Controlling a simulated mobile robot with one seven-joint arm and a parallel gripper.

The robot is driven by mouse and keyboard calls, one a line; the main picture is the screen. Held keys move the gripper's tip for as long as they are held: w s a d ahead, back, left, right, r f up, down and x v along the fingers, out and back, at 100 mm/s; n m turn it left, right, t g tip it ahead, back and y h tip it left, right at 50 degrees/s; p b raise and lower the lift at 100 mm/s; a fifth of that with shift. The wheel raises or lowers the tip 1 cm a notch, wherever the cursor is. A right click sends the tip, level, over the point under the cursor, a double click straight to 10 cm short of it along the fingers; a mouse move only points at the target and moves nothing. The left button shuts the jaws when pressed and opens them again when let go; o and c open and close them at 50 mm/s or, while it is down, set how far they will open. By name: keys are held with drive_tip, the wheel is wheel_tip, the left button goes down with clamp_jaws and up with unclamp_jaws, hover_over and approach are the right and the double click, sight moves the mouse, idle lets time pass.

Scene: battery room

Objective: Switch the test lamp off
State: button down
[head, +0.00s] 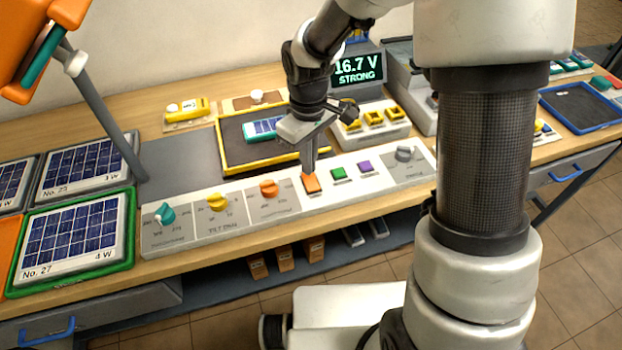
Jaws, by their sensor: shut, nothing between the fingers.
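A white control panel (245,222) runs along the front of the bench. My gripper (310,170) is shut and empty, pointing down at the orange button. Its fingertips are at or just above that button; I cannot tell whether they touch. An orange head (45,45) on a grey pole, perhaps the test lamp, stands at the upper left, partly out of view. I cannot tell whether it is lit.
A display (358,69) reads 16.7 V STRONG. A yellow-rimmed tray (232,168) holding a teal battery-like block (262,128) lies behind the panel. Solar panels (72,235) are at the left. My arm covers the bench right of centre.

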drive_tip(key=shift+f+b, duration=0.55)
drive_tip(key=shift+f, duration=0.2)
idle(0.3)
wheel_tip(320, 180, up, 7)
drive_tip(key=p, duration=0.5)
idle(0.4)
drive_tip(key=shift+r, duration=0.1)
drive_tip(key=s+d+r+m+t+p, duration=0.1)
drive_tip(key=s+d+r+m, duration=0.2)
drive_tip(key=r, duration=0.5)
drive_tip(key=s+d+r+m+t+p, duration=0.15)
drive_tip(key=d+r, duration=0.25)
drive_tip(key=r, duration=0.4)
drive_tip(key=s+d+r+m+t+p, duration=0.2)
drive_tip(key=s+r, duration=0.6)
drive_tip(key=s, duration=0.4)
drive_tip(key=shift+d+r+m+t+p, duration=0.35)
drive_tip(key=shift+d+m+t, duration=0.2)
drive_tip(key=shift+d+m, duration=1)
